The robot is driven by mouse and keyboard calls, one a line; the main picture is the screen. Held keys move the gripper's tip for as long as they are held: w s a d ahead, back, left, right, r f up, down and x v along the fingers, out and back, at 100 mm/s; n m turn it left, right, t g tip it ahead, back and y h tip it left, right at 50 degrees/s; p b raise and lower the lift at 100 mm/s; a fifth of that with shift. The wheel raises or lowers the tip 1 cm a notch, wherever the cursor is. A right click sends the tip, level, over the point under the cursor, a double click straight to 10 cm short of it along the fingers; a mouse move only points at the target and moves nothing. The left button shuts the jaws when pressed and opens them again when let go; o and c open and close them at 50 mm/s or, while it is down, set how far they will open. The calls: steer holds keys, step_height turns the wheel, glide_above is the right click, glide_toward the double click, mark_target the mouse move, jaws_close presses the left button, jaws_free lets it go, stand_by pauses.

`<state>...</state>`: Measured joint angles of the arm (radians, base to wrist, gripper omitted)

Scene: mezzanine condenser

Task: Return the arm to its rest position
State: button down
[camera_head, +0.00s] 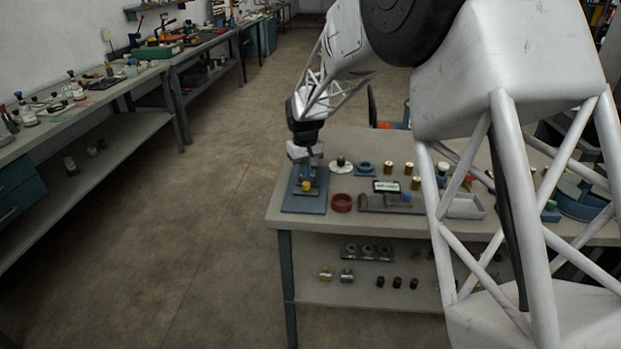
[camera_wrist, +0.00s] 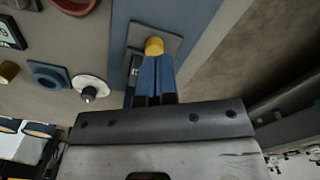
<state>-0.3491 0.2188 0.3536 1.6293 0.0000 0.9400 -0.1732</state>
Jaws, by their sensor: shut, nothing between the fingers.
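My gripper (camera_head: 306,172) is over the left end of the workbench (camera_head: 282,212), above a blue base plate (camera_head: 292,207). My arm reaches to it from the right of the head view. In the wrist view my two blue fingers (camera_wrist: 154,62) are together with nothing between them. Their tips are close to a small yellow-topped piece (camera_wrist: 154,46) on a grey plate (camera_wrist: 172,42); I cannot tell whether they touch it. The yellow piece also shows in the head view (camera_head: 306,186).
A red dish (camera_head: 342,203), a white disc with a dark knob (camera_head: 341,166) and a blue block (camera_head: 365,169) stand close to my gripper's right. A small display (camera_head: 386,186) and several brass cylinders are further right. Open floor (camera_head: 190,240) lies left of the bench.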

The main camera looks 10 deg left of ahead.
steer(key=s+d+r+m+t, duration=0.1)
steer(key=s+d+r+m, duration=0.1)
steer(key=s+d+r, duration=0.65)
steer(key=s+d+r+m, duration=0.1)
steer(key=s+d+r, duration=0.5)
steer(key=s+d, duration=0.6)
steer(key=s+d+m, duration=0.1)
steer(key=s+d, duration=0.3)
steer(key=s, duration=1)
steer(key=s+d+f+m+t, duration=0.1)
steer(key=s+d, duration=0.3)
steer(key=s, duration=1)
steer(key=shift+d+m+t, duration=0.15)
steer(key=shift+m+t, duration=0.15)
steer(key=shift+m, duration=0.3)
